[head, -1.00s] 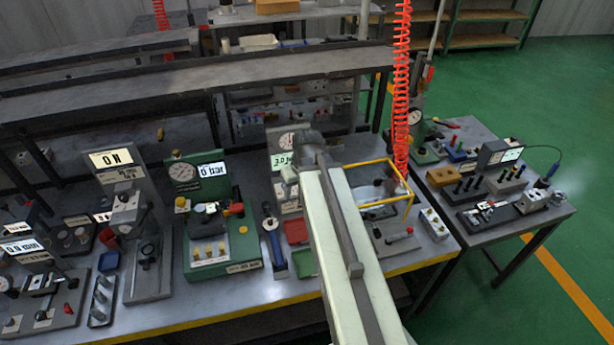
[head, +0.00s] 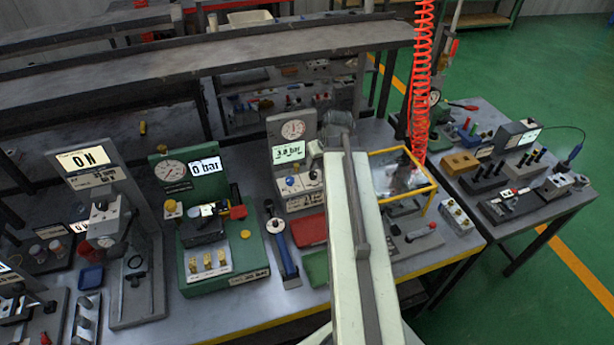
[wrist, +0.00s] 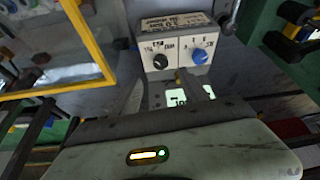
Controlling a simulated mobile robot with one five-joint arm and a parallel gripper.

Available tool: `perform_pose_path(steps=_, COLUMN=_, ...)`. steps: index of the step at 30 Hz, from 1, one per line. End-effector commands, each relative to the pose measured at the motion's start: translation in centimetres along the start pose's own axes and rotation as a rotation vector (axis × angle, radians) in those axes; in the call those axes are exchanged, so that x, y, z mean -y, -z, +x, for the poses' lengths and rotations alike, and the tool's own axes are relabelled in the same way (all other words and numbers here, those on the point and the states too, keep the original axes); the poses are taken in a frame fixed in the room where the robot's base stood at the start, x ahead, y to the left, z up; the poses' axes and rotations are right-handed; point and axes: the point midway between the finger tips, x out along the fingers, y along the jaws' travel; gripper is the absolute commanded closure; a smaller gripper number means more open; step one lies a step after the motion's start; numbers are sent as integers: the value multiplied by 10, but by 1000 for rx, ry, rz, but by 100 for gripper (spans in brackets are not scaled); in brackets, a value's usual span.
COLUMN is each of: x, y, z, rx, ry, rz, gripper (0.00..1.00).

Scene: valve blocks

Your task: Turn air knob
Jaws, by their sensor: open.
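The air station (head: 295,128) stands on the bench with a round gauge, a lit display (head: 288,153) reading about 3.0 bar, and a small white knob box. In the wrist view the box (wrist: 170,32) carries a blue knob (wrist: 199,55) and a black knob (wrist: 161,61); its lettering is too small to tell which is the air knob. The blue knob also shows in the head view (head: 290,181). My gripper (wrist: 172,88) is open and empty, its fingers apart below the knobs in the picture, touching neither knob. In the head view my arm hides most of it.
A yellow-framed clear case (head: 403,178) stands close to the right of the station. Red (head: 310,230) and green (head: 315,268) trays lie in front. A green gauge rig (head: 215,225) stands to the left. A red coiled hose (head: 421,80) hangs behind the case.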

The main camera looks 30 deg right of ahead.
Motion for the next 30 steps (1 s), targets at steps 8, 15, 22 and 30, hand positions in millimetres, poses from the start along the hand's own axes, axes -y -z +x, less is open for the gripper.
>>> perform_pose_path(steps=8, x=2, y=-4, z=12, rx=0, ry=2, rz=-4, gripper=48)
perform_pose_path(steps=15, x=5, y=-4, z=32, rx=1, ry=4, rz=-9, gripper=48)
perform_pose_path(steps=22, x=6, y=-4, z=75, rx=1, ry=4, rz=-10, gripper=48)
perform_pose_path(steps=30, x=7, y=-2, z=91, rx=1, ry=4, rz=-11, gripper=48)
